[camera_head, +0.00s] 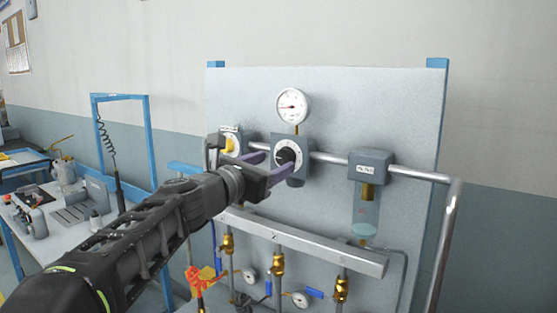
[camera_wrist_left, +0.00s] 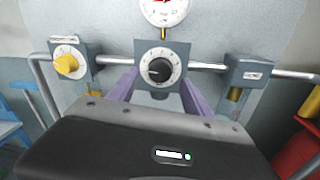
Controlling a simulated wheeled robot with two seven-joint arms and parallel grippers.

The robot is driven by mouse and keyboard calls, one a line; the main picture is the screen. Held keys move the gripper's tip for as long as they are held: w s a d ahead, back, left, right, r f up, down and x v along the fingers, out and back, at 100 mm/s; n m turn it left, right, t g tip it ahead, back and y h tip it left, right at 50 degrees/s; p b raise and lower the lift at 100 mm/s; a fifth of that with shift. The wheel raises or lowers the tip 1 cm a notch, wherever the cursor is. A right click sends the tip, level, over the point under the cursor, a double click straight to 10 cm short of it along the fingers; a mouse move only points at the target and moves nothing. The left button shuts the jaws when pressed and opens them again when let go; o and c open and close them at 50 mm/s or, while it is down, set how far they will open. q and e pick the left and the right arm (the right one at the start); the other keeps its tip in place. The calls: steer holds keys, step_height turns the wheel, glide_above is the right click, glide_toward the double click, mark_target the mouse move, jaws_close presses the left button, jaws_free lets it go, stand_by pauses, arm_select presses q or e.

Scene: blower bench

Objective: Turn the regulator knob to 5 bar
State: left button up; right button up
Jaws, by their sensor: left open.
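The black regulator knob (camera_head: 285,156) sits on a grey regulator block with a white dial ring, on the pipe of the upright panel. It also shows in the left wrist view (camera_wrist_left: 159,70), with a light pointer mark towards the left. The round pressure gauge (camera_head: 293,106) stands above it; its number is too small to read. My left gripper (camera_head: 274,173) is open, its purple fingers reaching towards the regulator. In the left wrist view the fingers (camera_wrist_left: 160,90) lie to either side of the knob and slightly below it, with no visible contact. My right gripper is not in view.
A yellow knob (camera_wrist_left: 69,65) on a dial block is left of the regulator. The filter block (camera_head: 371,166) with its bowl is on the right. A grey manifold bar (camera_head: 310,245) with brass valves runs below. A bench (camera_head: 60,235) stands at left.

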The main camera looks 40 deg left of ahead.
mark_target(282, 159)
arm_select(q)
steer(key=w, duration=0.3)
steer(key=shift+w+a, duration=0.1)
steer(key=shift+a, duration=0.05)
steer(key=shift+c, duration=0.4)
jaws_close()
